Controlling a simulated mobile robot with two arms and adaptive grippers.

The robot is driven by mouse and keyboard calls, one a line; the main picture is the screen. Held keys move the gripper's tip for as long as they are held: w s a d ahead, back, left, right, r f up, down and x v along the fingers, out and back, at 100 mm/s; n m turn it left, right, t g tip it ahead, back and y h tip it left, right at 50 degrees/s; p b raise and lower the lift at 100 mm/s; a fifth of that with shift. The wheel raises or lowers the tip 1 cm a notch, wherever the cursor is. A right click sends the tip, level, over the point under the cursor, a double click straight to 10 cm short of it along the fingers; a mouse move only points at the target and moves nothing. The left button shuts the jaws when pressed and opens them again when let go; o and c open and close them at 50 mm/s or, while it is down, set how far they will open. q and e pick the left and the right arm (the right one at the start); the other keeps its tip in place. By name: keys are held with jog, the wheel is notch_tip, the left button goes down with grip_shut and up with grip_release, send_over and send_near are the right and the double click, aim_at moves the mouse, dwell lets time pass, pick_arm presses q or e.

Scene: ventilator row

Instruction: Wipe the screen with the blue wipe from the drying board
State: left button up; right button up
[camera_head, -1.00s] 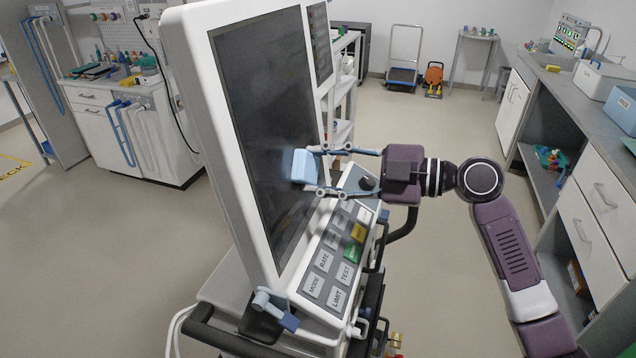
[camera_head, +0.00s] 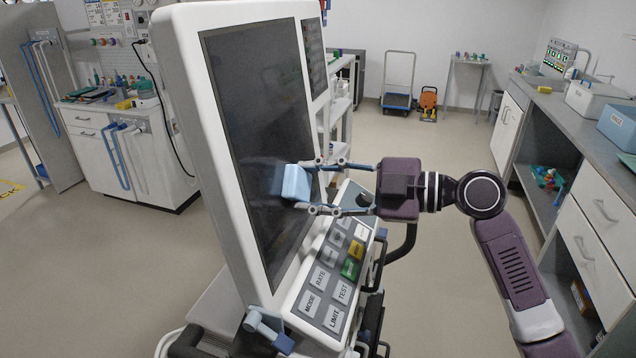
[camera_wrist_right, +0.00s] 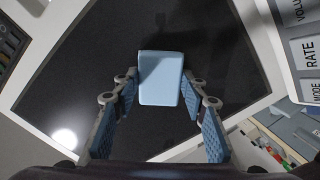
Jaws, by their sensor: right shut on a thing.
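The blue wipe (camera_head: 295,183) is a light blue block held at the tips of my right gripper (camera_head: 312,186). In the right wrist view the wipe (camera_wrist_right: 161,78) sits between the fingers of my right gripper (camera_wrist_right: 160,98), in front of the dark screen (camera_wrist_right: 75,70). In the head view the wipe is at the right part of the dark screen (camera_head: 255,110), touching or very close to it; I cannot tell which. The screen is in a white ventilator housing, tilted back. My left gripper and the drying board are not identifiable in view.
A keypad panel (camera_head: 330,275) with labelled buttons and a dark knob (camera_head: 364,199) lies just below the screen, under my right gripper. A counter with bins (camera_head: 598,97) runs along the right. A white cabinet (camera_head: 135,155) stands at the left.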

jog(key=shift+s+a+b, duration=0.1)
jog(key=shift+s+a, duration=0.15)
jog(key=shift+s, duration=0.4)
jog(key=shift+s+a+b, duration=0.15)
jog(key=shift+s+a, duration=0.05)
jog(key=shift+s, duration=0.5)
jog(key=shift+s+a+b, duration=0.1)
jog(key=shift+s+a, duration=0.15)
jog(key=shift+s, duration=0.4)
jog(key=shift+s+d+b, duration=0.1)
jog(key=shift+d+b, duration=0.25)
jog(key=shift+d, duration=0.2)
jog(key=b, duration=0.2)
send_near(282, 199)
jog(key=shift+d, duration=0.1)
jog(key=shift+b+v, duration=0.75)
jog(key=shift+v, duration=0.6)
